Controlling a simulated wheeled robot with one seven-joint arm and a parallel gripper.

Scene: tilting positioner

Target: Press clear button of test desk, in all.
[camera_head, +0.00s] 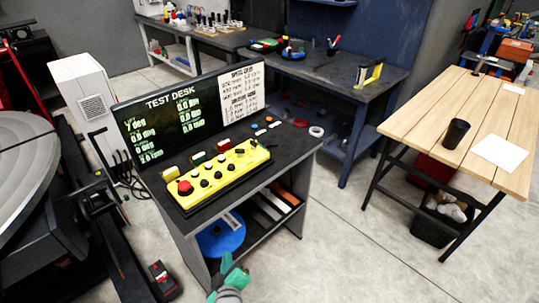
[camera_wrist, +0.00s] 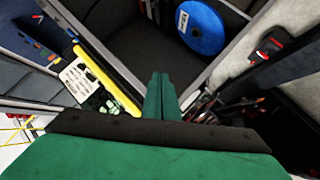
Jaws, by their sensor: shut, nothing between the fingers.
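The test desk (camera_head: 145,163) stands left of centre in the head view, with a lit screen (camera_head: 165,118) headed TEST DESK. A yellow control box (camera_head: 225,178) on its top carries a red mushroom button (camera_head: 185,187) and several dark knobs. Small coloured blocks stand behind the box, and small orange, white and blue buttons (camera_head: 262,131) sit at the right. No label reading clear is legible. My green gripper (camera_head: 230,262) is shut and empty, in front of the desk and apart from the buttons. The wrist view shows its closed fingertips (camera_wrist: 160,76) and the yellow box edge (camera_wrist: 108,80).
A blue spool (camera_head: 221,234) lies on the desk's lower shelf. A large round table (camera_head: 35,150) stands at the left. A wooden table (camera_head: 470,110) with a black cup (camera_head: 456,133) is at the right. Open floor lies between desk and wooden table.

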